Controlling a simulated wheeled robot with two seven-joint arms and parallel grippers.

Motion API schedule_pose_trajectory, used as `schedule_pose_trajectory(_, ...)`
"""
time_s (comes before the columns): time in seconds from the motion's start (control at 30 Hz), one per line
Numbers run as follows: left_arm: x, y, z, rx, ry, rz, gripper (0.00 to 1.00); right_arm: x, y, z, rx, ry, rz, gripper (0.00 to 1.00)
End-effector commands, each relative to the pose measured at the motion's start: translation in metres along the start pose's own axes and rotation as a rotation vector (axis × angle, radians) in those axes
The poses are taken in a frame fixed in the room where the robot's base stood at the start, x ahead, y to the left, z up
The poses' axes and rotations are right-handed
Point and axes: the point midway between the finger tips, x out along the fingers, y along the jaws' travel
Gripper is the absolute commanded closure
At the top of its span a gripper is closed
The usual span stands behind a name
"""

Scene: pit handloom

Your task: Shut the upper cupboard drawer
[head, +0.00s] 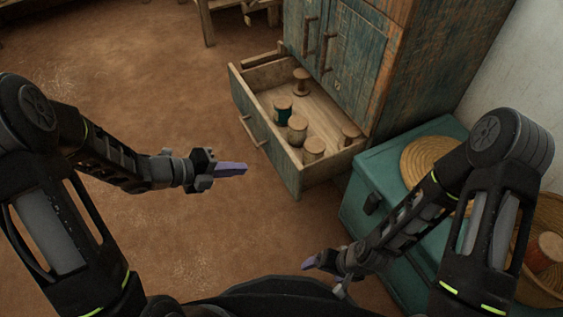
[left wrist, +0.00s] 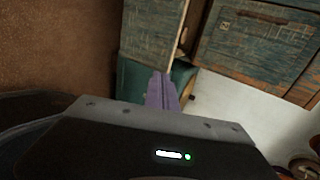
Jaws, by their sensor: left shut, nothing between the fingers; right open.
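The cupboard drawer (head: 285,167) is pulled well out of the weathered blue-green cupboard (head: 365,60). Several wooden spools stand inside it, one wound with dark teal thread (head: 283,110). A bar handle (head: 248,130) is on its front. My left gripper (head: 240,169) is shut and empty, its purple fingers pointing right, in front of the drawer front and apart from it in the head view. In the left wrist view its fingers (left wrist: 163,92) are together, with weathered wood panels beyond. My right gripper (head: 311,262) is open and empty, low beside the teal chest.
A teal chest (head: 365,226) stands right of the drawer, with a round woven mat (head: 430,158) on its lid. A basket (head: 545,285) holding a spool is at the far right. A wooden stool (head: 207,22) stands at the back. The brown floor left of the drawer is clear.

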Motion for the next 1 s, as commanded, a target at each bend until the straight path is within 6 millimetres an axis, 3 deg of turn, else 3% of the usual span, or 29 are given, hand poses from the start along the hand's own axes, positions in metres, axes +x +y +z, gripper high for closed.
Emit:
schedule_pose_trajectory(0.33, 0.02, 0.002, 0.0, -0.001, 0.001, 0.0, 1.0, 0.009, 0.004, -0.001, 0.001, 0.003, 0.001, 0.14)
schedule_pose_trajectory(0.77, 0.103, 0.004, -0.001, -0.001, 0.003, 0.001, 1.0, 0.043, 0.015, -0.005, 0.004, 0.021, 0.002, 0.14)
schedule_pose_trajectory(1.0, 0.13, -0.015, 0.0, -0.001, 0.0, 0.0, 1.0, 0.051, 0.017, -0.006, 0.004, 0.026, 0.002, 0.14)
